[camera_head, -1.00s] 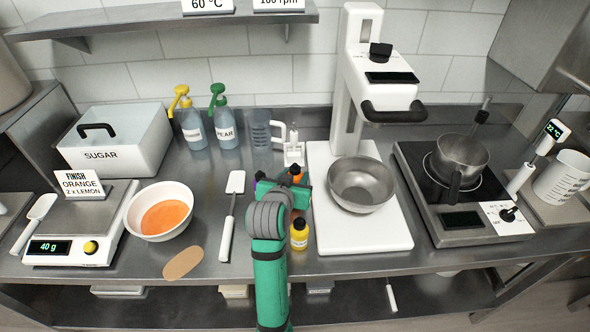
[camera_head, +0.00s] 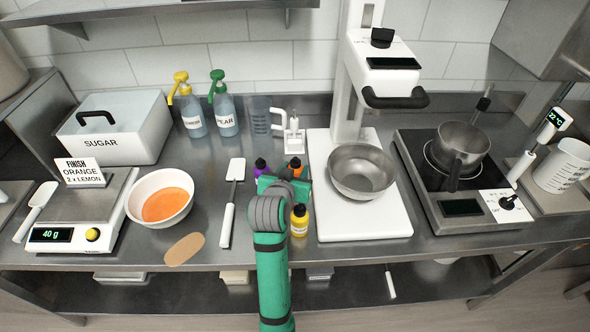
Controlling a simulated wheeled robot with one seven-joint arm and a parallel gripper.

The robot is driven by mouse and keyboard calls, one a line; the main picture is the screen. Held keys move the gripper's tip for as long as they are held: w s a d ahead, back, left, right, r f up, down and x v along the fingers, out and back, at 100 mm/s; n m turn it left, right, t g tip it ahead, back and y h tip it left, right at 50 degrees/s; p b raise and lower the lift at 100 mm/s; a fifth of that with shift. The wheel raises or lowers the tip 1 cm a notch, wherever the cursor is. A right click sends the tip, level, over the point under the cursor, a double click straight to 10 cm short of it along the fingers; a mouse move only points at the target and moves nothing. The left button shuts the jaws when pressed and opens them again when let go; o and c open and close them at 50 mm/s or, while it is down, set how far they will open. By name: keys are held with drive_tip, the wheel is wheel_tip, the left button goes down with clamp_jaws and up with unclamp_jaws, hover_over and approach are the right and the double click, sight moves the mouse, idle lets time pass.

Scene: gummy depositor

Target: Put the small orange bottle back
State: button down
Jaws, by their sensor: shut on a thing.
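The small orange bottle (camera_head: 296,164) shows only its orange and dark top, just past the right part of my gripper; its body is hidden. My gripper (camera_head: 286,184) is low over the counter, seen from behind, and my wrist covers its fingers. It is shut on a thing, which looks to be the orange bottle. Whether that bottle touches the counter cannot be seen. A yellow bottle (camera_head: 299,221) with a dark cap stands upright nearer, right beside my forearm.
A white stand with a metal bowl (camera_head: 362,172) is close on the right. A white spatula (camera_head: 232,200) lies on the left, then a bowl of orange mix (camera_head: 160,199). A clear jug (camera_head: 262,118) and a small white holder (camera_head: 294,139) stand behind. Bare counter (camera_head: 207,180) shows left of the spatula.

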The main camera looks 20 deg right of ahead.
drive_tip(key=shift+f, duration=0.4)
